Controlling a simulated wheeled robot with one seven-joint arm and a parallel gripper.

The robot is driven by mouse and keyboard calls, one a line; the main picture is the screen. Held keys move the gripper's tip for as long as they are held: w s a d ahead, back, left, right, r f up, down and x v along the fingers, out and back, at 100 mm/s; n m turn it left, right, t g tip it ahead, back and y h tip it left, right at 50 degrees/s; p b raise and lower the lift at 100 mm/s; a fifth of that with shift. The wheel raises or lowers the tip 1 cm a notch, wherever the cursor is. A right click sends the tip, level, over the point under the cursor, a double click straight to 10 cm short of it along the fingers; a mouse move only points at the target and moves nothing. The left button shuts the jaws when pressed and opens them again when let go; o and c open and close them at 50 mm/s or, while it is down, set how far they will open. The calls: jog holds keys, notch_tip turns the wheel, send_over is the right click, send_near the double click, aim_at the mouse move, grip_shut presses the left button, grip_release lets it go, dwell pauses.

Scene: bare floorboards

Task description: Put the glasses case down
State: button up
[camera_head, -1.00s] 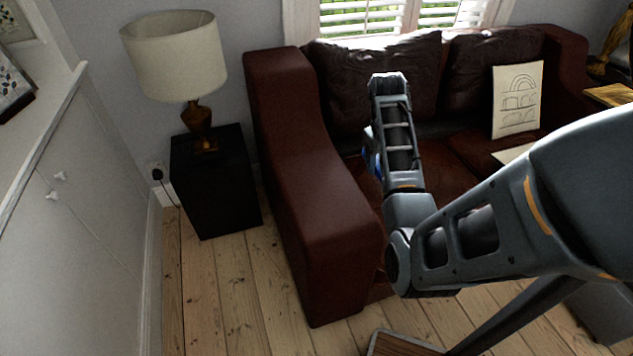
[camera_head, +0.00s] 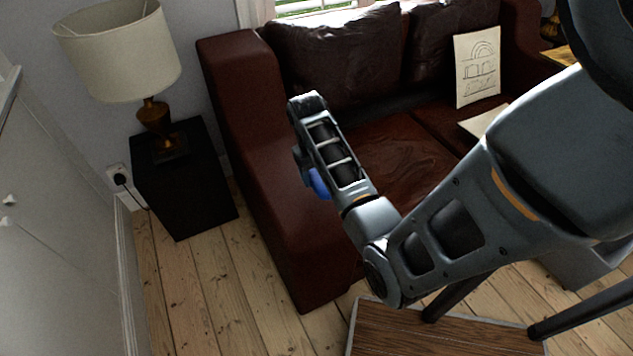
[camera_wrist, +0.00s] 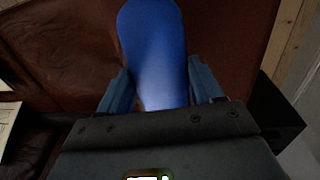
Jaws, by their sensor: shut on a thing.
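The glasses case (camera_wrist: 155,50) is blue with a rounded end. In the wrist view it sits between the two fingers of my gripper (camera_wrist: 160,92), which is shut on it. In the head view a small blue part of the case (camera_head: 319,184) shows beside my wrist, and the rest is hidden behind my arm. The fingertips are hidden there. My gripper is in front of the left part of the sofa (camera_head: 268,190), near its armrest. I cannot tell how high the case is above the sofa.
A black side table (camera_head: 190,195) with a lamp (camera_head: 120,50) stands left of the sofa. A drawing (camera_head: 477,67) leans on the sofa back, with a pale flat item (camera_head: 482,121) on the seat. A wooden table top (camera_head: 400,335) is at the front. Floorboards (camera_head: 220,290) lie bare between.

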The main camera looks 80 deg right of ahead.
aim_at(317, 183)
jog(key=shift+a+f, duration=0.15)
jog(key=shift+f, duration=1.9)
jog(key=shift+f, duration=0.15)
jog(key=o, duration=1.1)
